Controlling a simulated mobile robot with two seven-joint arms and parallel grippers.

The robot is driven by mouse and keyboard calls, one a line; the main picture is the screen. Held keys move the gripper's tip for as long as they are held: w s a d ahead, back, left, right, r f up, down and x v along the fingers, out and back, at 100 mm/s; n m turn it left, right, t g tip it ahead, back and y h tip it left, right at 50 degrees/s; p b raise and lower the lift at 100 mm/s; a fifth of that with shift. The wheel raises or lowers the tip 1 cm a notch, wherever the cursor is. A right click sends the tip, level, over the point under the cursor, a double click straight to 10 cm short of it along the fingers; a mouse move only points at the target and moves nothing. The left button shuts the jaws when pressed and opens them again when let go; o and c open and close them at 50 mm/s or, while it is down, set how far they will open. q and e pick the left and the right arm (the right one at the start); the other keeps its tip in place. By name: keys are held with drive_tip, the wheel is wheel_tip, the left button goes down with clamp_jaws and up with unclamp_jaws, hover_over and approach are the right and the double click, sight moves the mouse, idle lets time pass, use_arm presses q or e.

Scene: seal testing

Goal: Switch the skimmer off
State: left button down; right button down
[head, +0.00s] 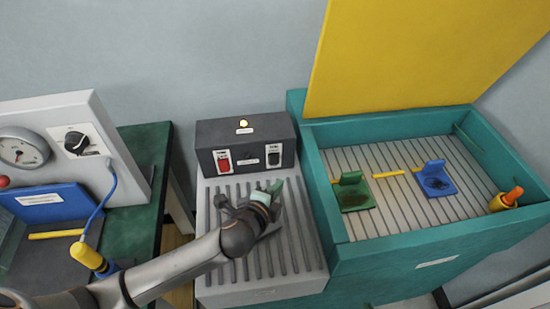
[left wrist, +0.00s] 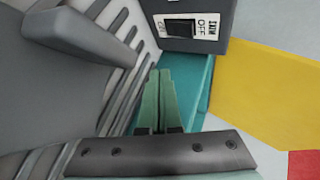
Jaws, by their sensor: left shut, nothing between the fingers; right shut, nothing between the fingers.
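A dark control box (head: 205,142) stands at the back of a grey slatted unit (head: 235,291). Its front has a red rocker switch (head: 223,161) on the left and a black rocker switch (head: 273,159) on the right. My right gripper is not in view.
A teal bin (head: 375,250) with a raised yellow lid (head: 420,50) stands at the right, holding green and blue pieces. A gauge panel (head: 100,125) on a green table stands at the left.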

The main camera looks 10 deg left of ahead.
sight(279, 161)
use_arm(q)
drive_tip(key=w, duration=0.1)
drive_tip(key=w+a, duration=0.1)
drive_tip(key=w, duration=0.1)
drive_tip(key=shift+w+a+r, duration=0.2)
drive_tip(key=shift+a+r, duration=0.05)
drive_tip(key=shift+r, duration=0.05)
drive_tip(key=shift+w+a, duration=0.25)
drive_tip(key=shift+w, duration=0.5)
idle(1.2)
drive_tip(key=shift+w+a+r+p, duration=0.15)
drive_tip(key=shift+w+p, duration=0.15)
drive_tip(key=shift+p, duration=0.1)
drive_tip(key=shift+w, duration=0.1)
drive_tip(key=shift+w+a, duration=0.15)
drive_tip(key=shift+w, duration=0.1)
idle(0.5)
drive_tip(key=shift+s, duration=0.1)
drive_tip(key=shift+s+d+p, duration=0.3)
drive_tip(key=shift+s+p, duration=0.1)
drive_tip(key=shift+s, duration=0.15)
